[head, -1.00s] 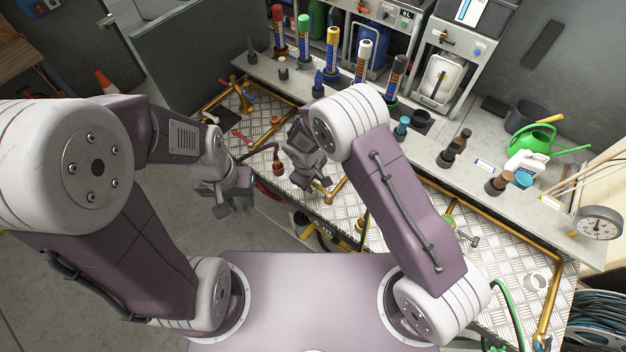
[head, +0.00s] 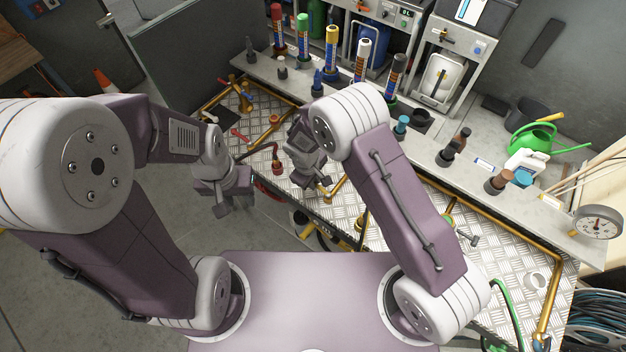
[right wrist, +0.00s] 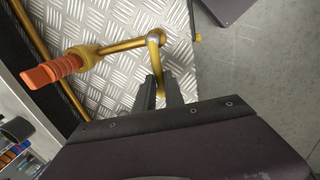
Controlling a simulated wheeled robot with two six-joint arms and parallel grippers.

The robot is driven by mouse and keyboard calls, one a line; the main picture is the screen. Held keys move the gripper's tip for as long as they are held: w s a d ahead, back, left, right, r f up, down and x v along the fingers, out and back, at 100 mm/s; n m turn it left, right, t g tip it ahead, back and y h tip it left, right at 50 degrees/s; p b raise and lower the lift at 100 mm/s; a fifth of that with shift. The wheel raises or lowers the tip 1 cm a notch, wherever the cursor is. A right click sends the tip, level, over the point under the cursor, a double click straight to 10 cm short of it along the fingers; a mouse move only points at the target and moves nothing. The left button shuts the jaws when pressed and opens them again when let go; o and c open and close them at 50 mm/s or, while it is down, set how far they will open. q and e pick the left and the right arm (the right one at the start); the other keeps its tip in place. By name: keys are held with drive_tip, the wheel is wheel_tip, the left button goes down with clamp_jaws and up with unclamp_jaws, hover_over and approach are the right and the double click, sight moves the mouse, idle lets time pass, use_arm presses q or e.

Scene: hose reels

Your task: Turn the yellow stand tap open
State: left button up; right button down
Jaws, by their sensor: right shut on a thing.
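The yellow stand tap (head: 336,189) shows as a small yellow piece beside my right gripper in the head view; my arm hides much of it. In the right wrist view a yellow arm runs from a ribbed orange end piece (right wrist: 55,72) to a rounded joint, and a yellow bar (right wrist: 156,62) comes down from there between my fingers. My right gripper (head: 322,186) is shut on this bar; its two dark fingers (right wrist: 159,92) lie on either side of it. My left gripper (head: 234,208) hangs left of the plate's edge, apart from the tap, its fingers looking spread and empty.
A chequered metal plate (head: 380,236) edged by brass pipes lies under the tap. A red-ended bent pipe (head: 277,166) stands between my grippers. A grey shelf (head: 432,150) behind carries several coloured bottles. A green watering can (head: 530,140) stands at the right.

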drive_tip(key=shift+w+a+r, duration=0.2)
drive_tip(key=shift+w, duration=0.05)
idle(0.5)
